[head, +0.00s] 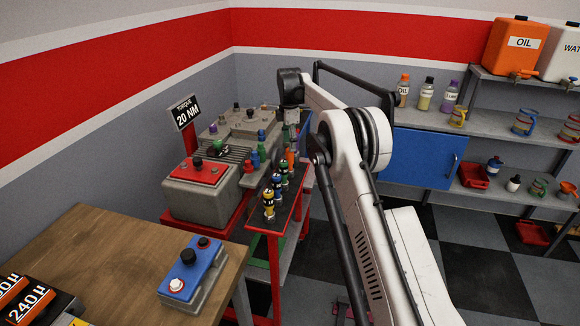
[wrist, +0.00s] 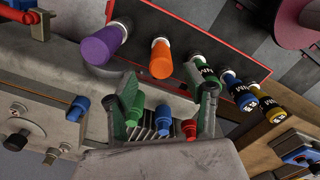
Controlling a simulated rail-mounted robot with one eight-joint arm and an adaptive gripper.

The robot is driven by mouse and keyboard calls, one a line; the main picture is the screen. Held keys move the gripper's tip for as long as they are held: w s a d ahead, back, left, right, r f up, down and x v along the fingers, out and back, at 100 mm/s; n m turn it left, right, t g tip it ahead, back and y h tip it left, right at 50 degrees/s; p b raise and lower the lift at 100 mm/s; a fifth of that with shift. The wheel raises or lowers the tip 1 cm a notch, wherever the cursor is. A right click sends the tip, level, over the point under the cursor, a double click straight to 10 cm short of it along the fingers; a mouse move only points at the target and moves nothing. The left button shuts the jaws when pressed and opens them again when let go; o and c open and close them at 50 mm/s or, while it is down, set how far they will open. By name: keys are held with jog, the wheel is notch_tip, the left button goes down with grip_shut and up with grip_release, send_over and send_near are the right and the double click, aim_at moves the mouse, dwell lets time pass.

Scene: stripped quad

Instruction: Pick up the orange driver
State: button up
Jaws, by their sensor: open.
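The orange driver (wrist: 161,58) shows in the wrist view with its handle toward the camera, in a row on a dark red-edged shelf (wrist: 172,15). It lies just beyond my gripper (wrist: 168,88), roughly between the lines of its two green fingers. The fingers are open and apart, with nothing held. In the head view the orange driver (head: 290,158) stands at the far end of the visible row, below the end of my arm. A purple driver (wrist: 101,44) is to its left in the wrist view. The shaft of the orange driver is mostly hidden.
Green (wrist: 200,74), blue (wrist: 238,90) and yellow (wrist: 263,106) drivers continue the row to the right. Small blue, green and red knobs (wrist: 189,128) show behind the fingers. A grey engine block with a red top (head: 197,172) stands beside the shelf.

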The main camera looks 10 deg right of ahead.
aim_at(290, 157)
jog(key=shift+s+d+f, duration=0.1)
jog(key=shift+f, duration=3.5)
grip_shut()
